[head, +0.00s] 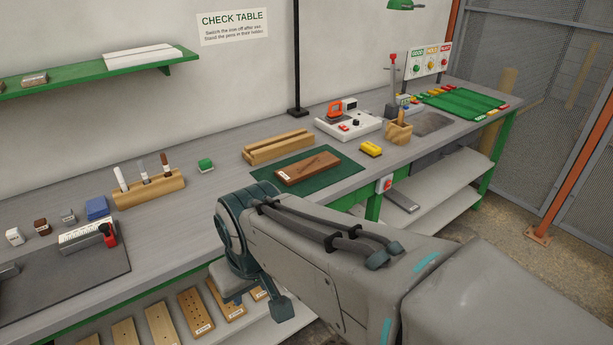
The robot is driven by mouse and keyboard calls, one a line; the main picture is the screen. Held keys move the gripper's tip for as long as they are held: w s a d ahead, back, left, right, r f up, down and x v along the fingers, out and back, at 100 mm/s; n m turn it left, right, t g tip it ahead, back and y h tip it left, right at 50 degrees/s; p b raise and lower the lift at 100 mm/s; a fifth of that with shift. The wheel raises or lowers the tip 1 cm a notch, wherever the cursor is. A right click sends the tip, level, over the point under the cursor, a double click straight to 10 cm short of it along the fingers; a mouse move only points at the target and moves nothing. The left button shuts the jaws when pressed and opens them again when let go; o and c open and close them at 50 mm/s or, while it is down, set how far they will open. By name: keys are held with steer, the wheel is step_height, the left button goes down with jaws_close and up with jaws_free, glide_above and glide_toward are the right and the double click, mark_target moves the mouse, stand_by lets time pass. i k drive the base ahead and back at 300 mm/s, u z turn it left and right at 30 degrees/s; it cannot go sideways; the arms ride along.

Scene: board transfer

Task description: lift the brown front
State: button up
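The brown front (308,168), a flat dark-brown wooden board with a small white label at its left end, lies on a dark green mat (262,173) on the long grey bench. Nothing touches it from above. My arm reaches in from the lower right, and my gripper (256,293) hangs at its left end, in front of the bench edge and apart from the board, lower in the picture and to its left. The arm covers part of the bench's front.
Behind the board lies a grooved wooden rack (277,147); a yellow block (371,148) sits to its right. A white device (348,125) stands farther back. A wooden pen holder (149,190) stands left. Lower shelves hold several drilled boards (196,309).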

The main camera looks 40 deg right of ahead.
mark_target(291, 174)
steer(key=z, duration=1.1)
steer(key=i, duration=0.75)
steer(key=u, duration=0.1)
